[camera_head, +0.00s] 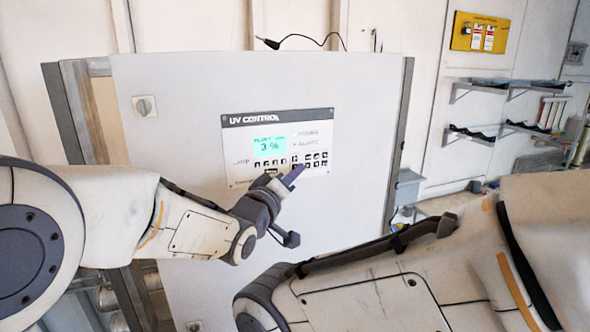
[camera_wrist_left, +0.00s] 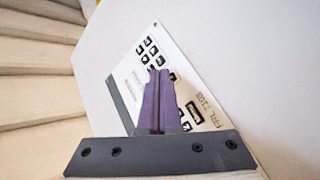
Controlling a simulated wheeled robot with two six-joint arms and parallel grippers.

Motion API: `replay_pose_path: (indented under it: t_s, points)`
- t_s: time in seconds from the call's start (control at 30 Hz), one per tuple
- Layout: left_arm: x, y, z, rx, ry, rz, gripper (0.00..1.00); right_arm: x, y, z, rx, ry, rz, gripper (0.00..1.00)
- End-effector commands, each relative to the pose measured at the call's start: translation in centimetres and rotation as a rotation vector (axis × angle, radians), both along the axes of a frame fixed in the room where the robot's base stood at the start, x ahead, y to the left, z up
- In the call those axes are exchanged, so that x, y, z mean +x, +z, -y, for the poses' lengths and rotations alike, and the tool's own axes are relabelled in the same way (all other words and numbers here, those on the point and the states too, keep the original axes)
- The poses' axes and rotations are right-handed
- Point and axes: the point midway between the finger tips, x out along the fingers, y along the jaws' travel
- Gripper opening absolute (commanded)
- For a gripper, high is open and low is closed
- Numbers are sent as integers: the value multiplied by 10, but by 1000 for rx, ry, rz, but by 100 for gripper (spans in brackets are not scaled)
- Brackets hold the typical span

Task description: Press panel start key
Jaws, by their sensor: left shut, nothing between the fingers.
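The UV control panel (camera_head: 240,121) is set in a large pale cabinet door, with a dark header, a lit green display (camera_head: 268,147) reading 3 %, and rows of small dark keys (camera_head: 316,157). My left gripper (camera_head: 297,172) is shut and empty, its purple fingertips at the lower row of keys, right of the middle. In the left wrist view the shut fingers (camera_wrist_left: 158,80) point at the panel (camera_wrist_left: 125,85) and cover part of the keys. Which key lies under the tips, and whether they touch it, I cannot tell. My right arm crosses the lower right; its gripper is out of view.
A black cable (camera_head: 310,38) lies at the door's top. Wall racks (camera_head: 500,88) and a yellow board (camera_head: 480,32) are at the right. The door face around the panel is clear.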

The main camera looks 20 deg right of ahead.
Motion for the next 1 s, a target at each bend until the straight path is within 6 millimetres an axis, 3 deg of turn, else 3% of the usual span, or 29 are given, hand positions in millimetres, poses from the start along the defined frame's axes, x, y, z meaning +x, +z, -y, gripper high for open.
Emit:
replay_pose_path:
  t_s: [0.53,1.0]
  points:
    - [-12,-1,1,-1,-1,1,0,0,-10,0,0,0,0,51]
    - [-56,-1,3,-1,-1,1,0,0,-34,0,0,0,0,51]
